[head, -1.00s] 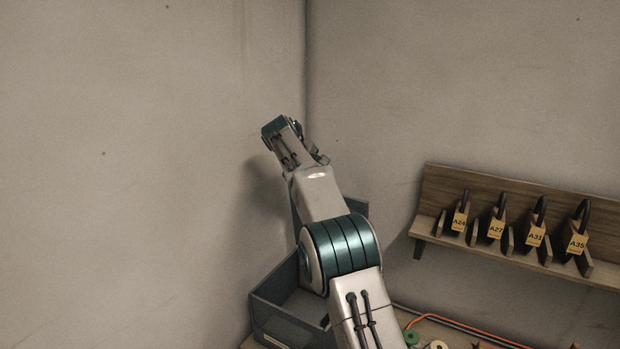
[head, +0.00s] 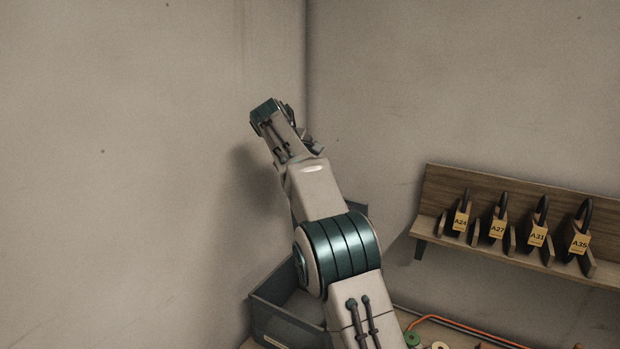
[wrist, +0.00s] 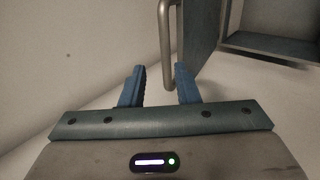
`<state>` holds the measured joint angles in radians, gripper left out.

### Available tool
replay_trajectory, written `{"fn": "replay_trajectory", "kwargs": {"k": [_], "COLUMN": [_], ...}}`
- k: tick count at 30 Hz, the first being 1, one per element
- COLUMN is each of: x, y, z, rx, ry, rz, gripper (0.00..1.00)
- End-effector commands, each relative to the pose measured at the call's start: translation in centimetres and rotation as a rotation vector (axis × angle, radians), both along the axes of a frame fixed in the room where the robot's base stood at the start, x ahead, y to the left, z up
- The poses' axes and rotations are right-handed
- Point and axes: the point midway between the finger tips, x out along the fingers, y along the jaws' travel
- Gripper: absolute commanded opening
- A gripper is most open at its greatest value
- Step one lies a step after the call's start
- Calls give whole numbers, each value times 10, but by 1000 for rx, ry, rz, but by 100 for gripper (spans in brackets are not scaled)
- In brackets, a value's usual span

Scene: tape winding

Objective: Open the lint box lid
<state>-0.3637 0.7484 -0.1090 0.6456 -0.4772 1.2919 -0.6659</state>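The lint box (head: 283,322) is a grey-blue open-topped box in the corner, partly behind my arm in the head view. Its lid (head: 358,209) stands raised at the back, mostly hidden by my arm. In the wrist view, the lid (wrist: 200,28) shows edge-on with a metal bar handle (wrist: 166,45), and the box rim (wrist: 272,47) lies to the right. My gripper (wrist: 160,70) is open with its blue fingers apart. The handle's bent end lies just beyond the fingertips, closer to the right finger. Nothing is held; whether the handle touches a finger is unclear.
Bare walls meet in the corner behind my arm, with the left wall close by. A wooden rack (head: 520,240) with several tagged padlocks hangs at the right. An orange cable (head: 460,325) and small round parts lie on the bench below.

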Motion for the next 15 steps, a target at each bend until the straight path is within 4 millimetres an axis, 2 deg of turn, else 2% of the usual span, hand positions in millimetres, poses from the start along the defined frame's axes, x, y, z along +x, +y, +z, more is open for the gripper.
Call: {"fn": "replay_trajectory", "kwargs": {"k": [1,6,9,15], "x": [-7,-28,-37,-46], "y": [5,19,25,30], "z": [11,40,53,66], "rx": [1,1,1,0], "ry": [-5,-5,-5,-6], "rz": [2,2,2,0], "gripper": [28,28,28,28]}}
